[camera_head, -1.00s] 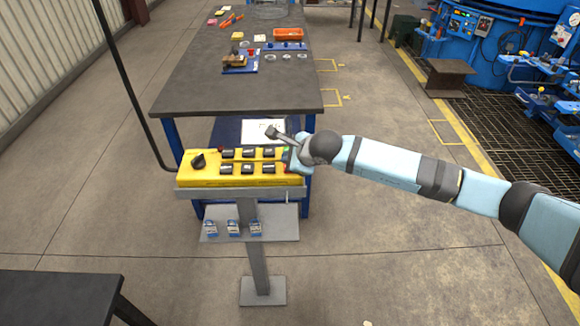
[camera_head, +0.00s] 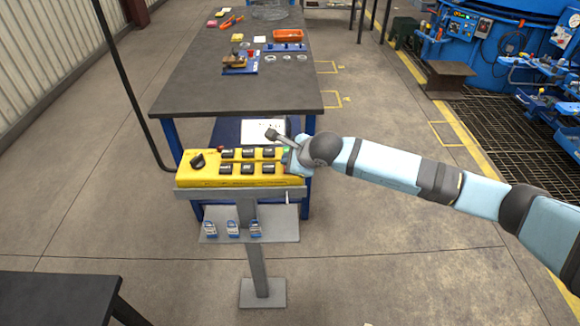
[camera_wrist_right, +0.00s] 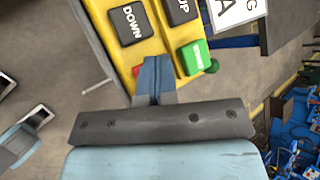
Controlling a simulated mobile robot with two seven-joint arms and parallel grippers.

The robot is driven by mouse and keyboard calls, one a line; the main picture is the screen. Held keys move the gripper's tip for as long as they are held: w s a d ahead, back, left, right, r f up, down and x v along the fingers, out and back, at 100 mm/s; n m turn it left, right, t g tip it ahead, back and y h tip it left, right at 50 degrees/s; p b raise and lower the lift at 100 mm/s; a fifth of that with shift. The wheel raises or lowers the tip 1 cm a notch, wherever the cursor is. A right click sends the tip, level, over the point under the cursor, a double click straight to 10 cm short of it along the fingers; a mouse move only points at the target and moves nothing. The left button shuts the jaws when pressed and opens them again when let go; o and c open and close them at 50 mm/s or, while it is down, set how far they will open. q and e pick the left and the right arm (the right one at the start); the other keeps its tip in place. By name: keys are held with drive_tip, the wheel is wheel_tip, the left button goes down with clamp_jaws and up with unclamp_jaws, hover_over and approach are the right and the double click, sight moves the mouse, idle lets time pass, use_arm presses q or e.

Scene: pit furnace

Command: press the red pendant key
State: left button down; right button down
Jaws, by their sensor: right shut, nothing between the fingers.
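The yellow pendant (camera_head: 215,182) stands on a grey post and carries rows of black keys. In the right wrist view the red key (camera_wrist_right: 137,70) shows only as a small sliver beside my fingers; the rest is hidden behind them. A green key (camera_wrist_right: 193,57) lies to its right, and black DOWN (camera_wrist_right: 130,24) and UP (camera_wrist_right: 181,9) keys lie above. My right gripper (camera_wrist_right: 152,68) is shut and empty, its fingertips at the red key. I cannot tell whether they touch it. In the head view my right gripper (camera_head: 289,160) is at the pendant's right end. My left gripper is not in view.
A dark table (camera_head: 55,295) is at the lower left.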

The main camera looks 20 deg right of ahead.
drive_tip(key=shift+f, duration=0.15)
idle(0.3)
drive_tip(key=shift+r, duration=0.85)
drive_tip(key=shift+r+p, duration=0.85)
drive_tip(key=shift+r, duration=1.75)
